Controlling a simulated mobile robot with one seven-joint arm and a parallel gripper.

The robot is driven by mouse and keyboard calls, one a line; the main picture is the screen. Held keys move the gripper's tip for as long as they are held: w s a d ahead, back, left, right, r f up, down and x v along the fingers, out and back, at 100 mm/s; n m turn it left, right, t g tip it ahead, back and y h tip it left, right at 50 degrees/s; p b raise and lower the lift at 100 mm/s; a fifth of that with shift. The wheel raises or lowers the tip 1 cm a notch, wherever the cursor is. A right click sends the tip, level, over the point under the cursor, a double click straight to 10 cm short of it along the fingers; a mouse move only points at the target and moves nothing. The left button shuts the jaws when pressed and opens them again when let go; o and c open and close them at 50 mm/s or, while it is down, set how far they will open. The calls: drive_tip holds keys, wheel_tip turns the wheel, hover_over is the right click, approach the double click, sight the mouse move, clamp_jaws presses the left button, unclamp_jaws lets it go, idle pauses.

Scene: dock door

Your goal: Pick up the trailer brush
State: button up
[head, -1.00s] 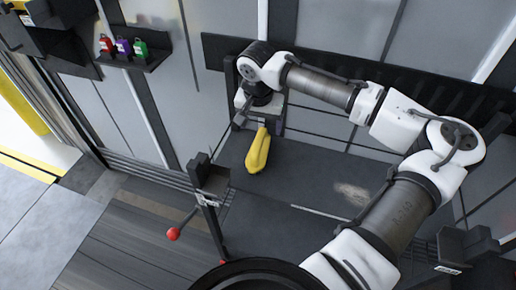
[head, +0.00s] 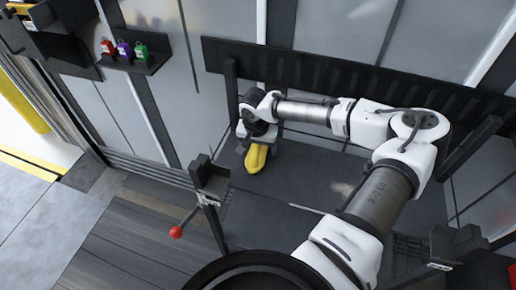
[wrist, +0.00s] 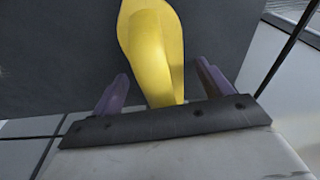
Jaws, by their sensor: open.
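A yellow, rounded, elongated object (head: 256,158) lies on the dark grey surface; it is the only brush-like thing I see, but no bristles show. In the wrist view the yellow object (wrist: 155,45) runs down between my two purple fingers, with a gap on each side. My gripper (wrist: 163,88) is open around its near end. In the head view my gripper (head: 243,141) is at the far end of the object and the wrist hides part of it. I cannot tell whether the fingers touch it.
A dark post with a red-knobbed lever (head: 176,232) stands left of the dark surface (head: 300,170). A wall shelf (head: 133,66) holds red, purple and green items. A dark ribbed rail (head: 350,85) runs along the back wall. A pale patch lies on the surface, partly behind my arm.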

drive_tip(key=shift+c, duration=0.2)
drive_tip(key=c, duration=1.1)
drive_tip(key=shift+r, duration=0.1)
